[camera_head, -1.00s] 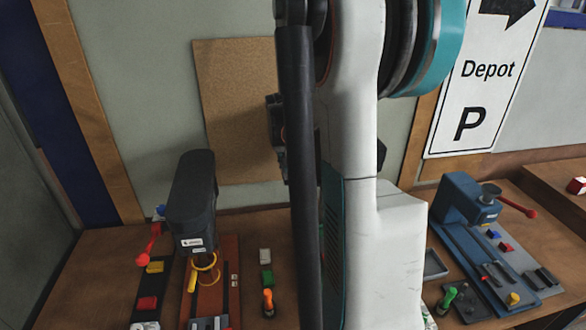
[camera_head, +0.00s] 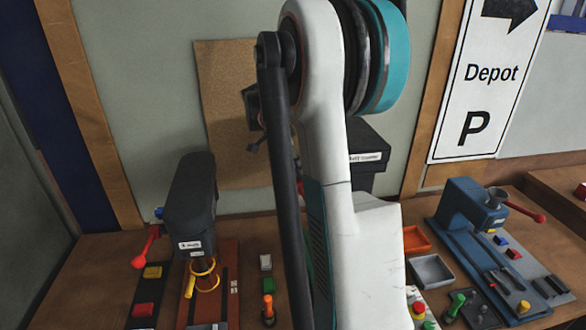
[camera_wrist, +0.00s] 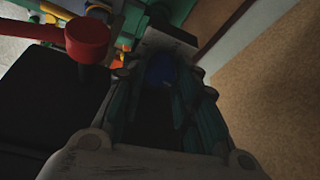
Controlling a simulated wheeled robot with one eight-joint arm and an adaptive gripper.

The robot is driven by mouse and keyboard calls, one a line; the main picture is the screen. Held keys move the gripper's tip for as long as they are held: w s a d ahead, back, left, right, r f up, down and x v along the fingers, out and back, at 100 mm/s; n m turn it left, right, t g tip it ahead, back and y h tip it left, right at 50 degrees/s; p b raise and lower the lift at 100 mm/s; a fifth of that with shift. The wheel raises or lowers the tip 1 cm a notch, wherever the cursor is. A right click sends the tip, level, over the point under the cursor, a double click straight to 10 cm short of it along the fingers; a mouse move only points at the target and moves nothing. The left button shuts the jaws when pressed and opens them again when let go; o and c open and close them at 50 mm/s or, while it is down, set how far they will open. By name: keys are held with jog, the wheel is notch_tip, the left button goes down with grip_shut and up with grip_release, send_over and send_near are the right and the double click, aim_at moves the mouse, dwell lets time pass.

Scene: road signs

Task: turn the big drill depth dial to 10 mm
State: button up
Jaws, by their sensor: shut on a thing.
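My gripper (camera_wrist: 160,85) is seen from behind in the wrist view, its fingers closed around a small blue part (camera_wrist: 160,68), which looks like a dial and is mostly hidden between them. No scale or reading on it can be made out. A dark machine body (camera_wrist: 45,120) with a red round knob (camera_wrist: 88,40) is close on the left of that view. In the head view my arm hides the gripper. A dark machine (camera_head: 370,140) with a white label, too small to read surely, stands partly behind my arm.
A dark drill (camera_head: 190,200) stands at left with a red lever (camera_head: 146,246). A blue machine (camera_head: 470,215) stands at right. Orange (camera_head: 416,240) and grey (camera_head: 432,271) trays lie between. A cork board (camera_head: 225,90) hangs behind, close to the gripper's right in the wrist view.

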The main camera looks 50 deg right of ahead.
jog(key=shift+w+m+g, duration=0.1)
jog(key=shift+m+g, duration=0.2)
jog(key=shift+m, duration=0.8)
jog(key=shift+y, duration=0.3)
jog(key=o, duration=1.1)
jog(key=shift+c, duration=0.2)
jog(key=v, duration=1.2)
